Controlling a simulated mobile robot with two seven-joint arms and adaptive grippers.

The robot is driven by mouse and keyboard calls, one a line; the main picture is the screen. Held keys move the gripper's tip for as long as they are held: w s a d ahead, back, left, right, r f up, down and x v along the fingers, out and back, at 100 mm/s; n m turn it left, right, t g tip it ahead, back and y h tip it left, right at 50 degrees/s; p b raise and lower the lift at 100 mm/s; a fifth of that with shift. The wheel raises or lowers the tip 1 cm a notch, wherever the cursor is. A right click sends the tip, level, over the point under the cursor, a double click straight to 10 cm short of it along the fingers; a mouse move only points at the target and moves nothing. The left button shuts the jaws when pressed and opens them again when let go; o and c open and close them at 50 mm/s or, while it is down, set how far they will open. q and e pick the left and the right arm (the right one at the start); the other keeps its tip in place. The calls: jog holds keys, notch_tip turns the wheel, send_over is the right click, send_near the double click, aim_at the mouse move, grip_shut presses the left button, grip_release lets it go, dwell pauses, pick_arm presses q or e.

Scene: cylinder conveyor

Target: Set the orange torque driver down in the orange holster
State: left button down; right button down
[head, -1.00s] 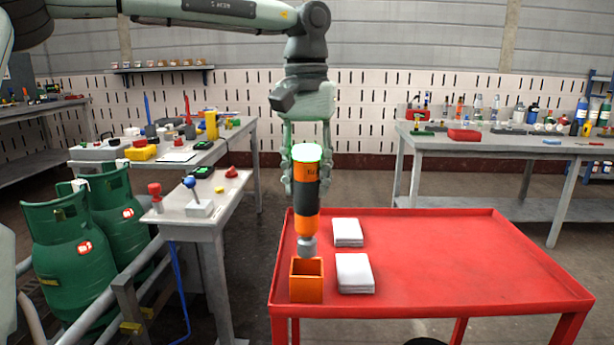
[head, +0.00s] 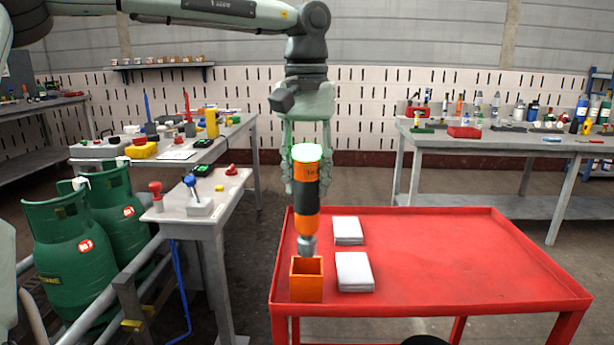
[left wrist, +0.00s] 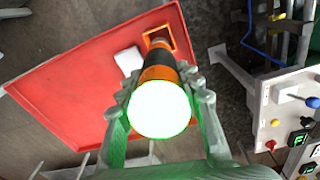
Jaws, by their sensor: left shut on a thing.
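The orange and black torque driver (head: 306,188) hangs upright with its grey tip pointing down. My left gripper (head: 306,170) is shut on its body. The orange holster (head: 306,280), an open-topped box, stands at the near left corner of the red table. In the head view the tip appears just over the holster's back edge; whether it is above the opening or behind it is hard to tell. In the left wrist view the driver's white round end (left wrist: 160,108) faces the camera, and the holster (left wrist: 160,38) shows beyond its tip. My right gripper is not seen.
The red table (head: 450,260) has a raised rim, and its right side is clear. Two white stacks (head: 354,272) (head: 347,231) lie right of the holster. A grey bench with a joystick box (head: 199,206) and green gas cylinders (head: 75,245) stand to the left.

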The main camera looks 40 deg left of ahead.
aim_at(307, 224)
pick_arm(q)
jog(key=shift+r, duration=0.1)
jog(key=shift+f, duration=0.2)
dwell(0.4)
jog(key=shift+f+b, duration=1.45)
jog(key=shift+f, duration=1.1)
jog(key=shift+f+b, duration=0.8)
jog(key=shift+f, duration=0.8)
jog(key=c, duration=1)
grip_release()
jog(key=shift+o, duration=0.2)
